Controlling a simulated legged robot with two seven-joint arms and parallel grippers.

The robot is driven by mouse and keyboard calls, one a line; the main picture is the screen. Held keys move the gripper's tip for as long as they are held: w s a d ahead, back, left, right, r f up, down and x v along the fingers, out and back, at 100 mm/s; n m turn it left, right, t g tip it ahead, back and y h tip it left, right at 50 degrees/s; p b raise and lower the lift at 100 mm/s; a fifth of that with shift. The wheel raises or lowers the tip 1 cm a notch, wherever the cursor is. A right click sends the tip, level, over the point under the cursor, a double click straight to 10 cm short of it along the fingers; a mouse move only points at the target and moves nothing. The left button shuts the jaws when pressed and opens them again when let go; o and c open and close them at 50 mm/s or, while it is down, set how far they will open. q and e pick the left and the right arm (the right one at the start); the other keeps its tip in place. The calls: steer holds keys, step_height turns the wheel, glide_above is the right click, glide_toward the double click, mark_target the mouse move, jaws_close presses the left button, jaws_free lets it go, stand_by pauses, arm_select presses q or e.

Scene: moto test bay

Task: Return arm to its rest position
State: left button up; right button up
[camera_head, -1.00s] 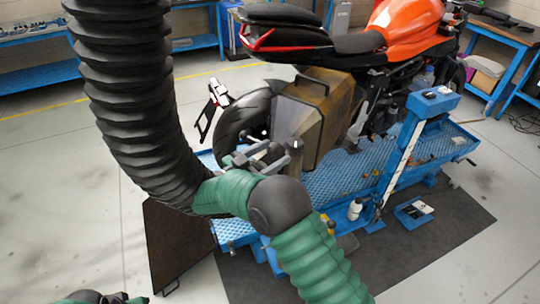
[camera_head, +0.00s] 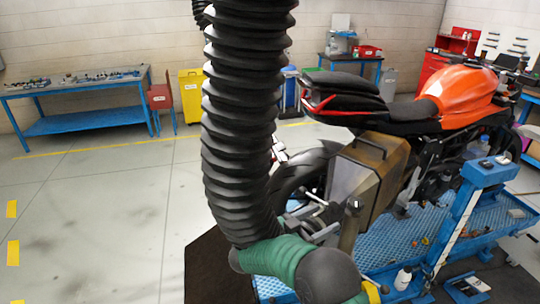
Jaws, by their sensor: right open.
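My left gripper is not in view.
The orange motorcycle (camera_head: 462,92) stands on a blue lift (camera_head: 405,228) at the right. A white bottle (camera_head: 403,279) stands near the lift's front. A blue workbench (camera_head: 75,93), red chair (camera_head: 160,96) and yellow cabinet (camera_head: 191,95) line the back left. The left floor is clear.

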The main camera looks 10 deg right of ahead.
steer(key=w+a+r+n+t+y, duration=0.2)
steer(key=w+a+n+t+y, duration=0.35)
steer(key=w+t+y, duration=0.2)
steer(key=s+a+f+n+g+y, duration=0.2)
steer(key=s+a+f+n+y, duration=0.35)
steer(key=s+y, duration=0.2)
steer(key=s+d+f+n+g, duration=0.1)
steer(key=s+f+g, duration=0.2)
steer(key=s, duration=0.6)
steer(key=s+d+f+n+g+y, duration=0.1)
steer(key=s+f+g, duration=0.2)
steer(key=s, duration=0.6)
steer(key=s+d+f+n+g+y, duration=0.1)
steer(key=s+f+g, duration=0.2)
steer(key=s, duration=0.6)
steer(key=shift+d+f, duration=0.35)
steer(key=shift+d, duration=0.05)
steer(key=shift+w, duration=0.1)
